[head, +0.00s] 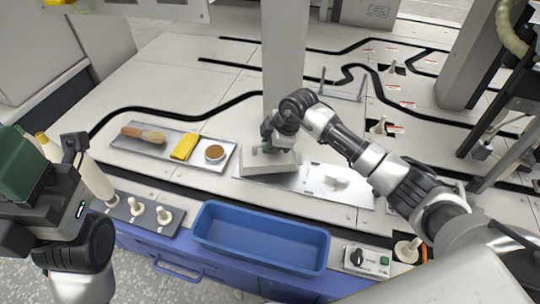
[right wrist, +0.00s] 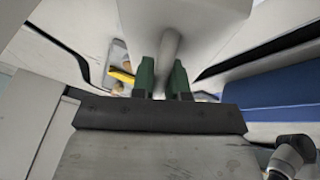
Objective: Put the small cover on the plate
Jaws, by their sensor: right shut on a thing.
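The small cover (head: 268,164) is a pale grey box shape with a bar handle on top. My right gripper (head: 267,148) is shut on that handle; in the right wrist view its green fingers (right wrist: 162,80) sit on both sides of the round handle (right wrist: 171,50). The cover is at the left end of the flat light metal plate (head: 312,181). I cannot tell whether it touches the plate or hangs just above it. A small pale piece lies on the plate's right part. My left gripper (head: 22,165) shows partly at the left edge; its jaws are unclear.
A metal tray (head: 129,153) with a brush, a yellow cloth (head: 185,147) and a small round cup (head: 215,153) is left of the cover. A blue bin (head: 262,240) stands in front. A grey post (head: 285,60) rises right behind the cover. A switch box (head: 367,260) is front right.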

